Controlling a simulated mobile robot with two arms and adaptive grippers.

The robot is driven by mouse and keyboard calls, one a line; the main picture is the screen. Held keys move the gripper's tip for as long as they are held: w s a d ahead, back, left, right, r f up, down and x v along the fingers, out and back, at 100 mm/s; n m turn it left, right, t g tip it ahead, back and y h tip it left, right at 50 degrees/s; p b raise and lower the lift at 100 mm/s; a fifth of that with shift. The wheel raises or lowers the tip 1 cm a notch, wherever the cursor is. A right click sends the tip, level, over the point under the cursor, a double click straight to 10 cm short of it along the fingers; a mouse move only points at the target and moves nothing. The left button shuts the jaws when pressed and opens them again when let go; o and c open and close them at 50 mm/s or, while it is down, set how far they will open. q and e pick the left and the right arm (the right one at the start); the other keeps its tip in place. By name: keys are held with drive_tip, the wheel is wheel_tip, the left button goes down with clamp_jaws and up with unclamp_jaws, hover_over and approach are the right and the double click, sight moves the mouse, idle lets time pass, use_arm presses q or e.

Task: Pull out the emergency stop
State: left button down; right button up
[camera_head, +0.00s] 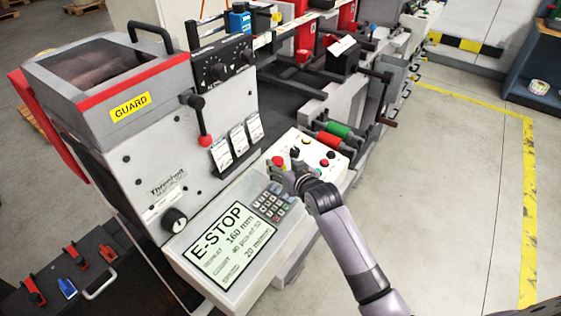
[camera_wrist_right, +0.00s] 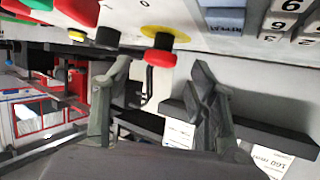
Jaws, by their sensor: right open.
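The emergency stop is a red mushroom button (camera_head: 278,161) on the white control panel (camera_head: 312,146) of the machine. In the right wrist view the red button (camera_wrist_right: 159,58) stands out from a yellow disc, near the gap between the fingertips. My right gripper (camera_head: 288,176) is at the panel, close beside the button and partly covering the area around it. In the wrist view the right gripper (camera_wrist_right: 161,66) is open, with a finger on each side of the button and no clear contact. The display (camera_head: 232,243) reads E-STOP. My left gripper is not in view.
Other panel buttons, including a second red one (camera_head: 324,162), sit right of the emergency stop. A keypad (camera_head: 272,203) lies just below it. Green and red rollers (camera_head: 335,130) are behind the panel. The floor to the right is clear, with a yellow line (camera_head: 529,200).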

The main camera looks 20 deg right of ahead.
sight(278, 165)
drive_tip(key=shift+x, duration=1.25)
drive_tip(key=shift+c, duration=0.2)
clamp_jaws()
